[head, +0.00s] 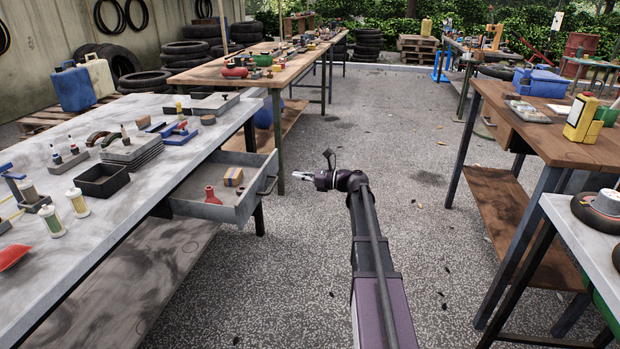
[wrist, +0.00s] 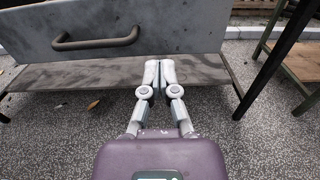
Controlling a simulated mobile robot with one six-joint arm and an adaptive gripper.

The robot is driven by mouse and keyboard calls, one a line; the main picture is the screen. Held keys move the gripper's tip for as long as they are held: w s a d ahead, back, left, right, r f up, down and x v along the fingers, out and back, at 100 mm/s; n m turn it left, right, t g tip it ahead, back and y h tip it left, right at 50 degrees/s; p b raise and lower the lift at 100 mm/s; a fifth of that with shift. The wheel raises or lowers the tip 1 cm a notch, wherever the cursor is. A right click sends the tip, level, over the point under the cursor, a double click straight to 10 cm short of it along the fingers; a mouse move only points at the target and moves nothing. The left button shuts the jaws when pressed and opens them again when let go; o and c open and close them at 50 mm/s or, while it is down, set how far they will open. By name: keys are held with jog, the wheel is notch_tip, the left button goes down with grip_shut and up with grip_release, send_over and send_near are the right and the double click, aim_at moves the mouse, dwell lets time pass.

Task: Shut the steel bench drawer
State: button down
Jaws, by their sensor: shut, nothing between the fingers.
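The steel bench drawer (head: 225,200) stands pulled out from the grey steel bench (head: 110,165) at the left of the head view. A red funnel-shaped item (head: 212,195) and a small cardboard box (head: 233,177) lie in it. In the wrist view the drawer's grey front (wrist: 190,28) fills the upper part, with its dark bar handle (wrist: 98,42) left of my gripper. My gripper (head: 296,174) is to the right of the drawer front, and its shut fingers (wrist: 159,66) point toward it. The fingers are empty. I cannot tell whether they touch the front.
A wooden table (head: 560,150) with a lower shelf stands at the right, and a grey table (head: 590,235) is nearer. A long wooden table (head: 270,75) stands behind the steel bench.

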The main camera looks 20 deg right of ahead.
aim_at(271, 172)
jog(key=x, duration=0.7)
jog(key=shift+w+a, duration=0.1)
jog(key=shift+w, duration=0.1)
dwell(0.4)
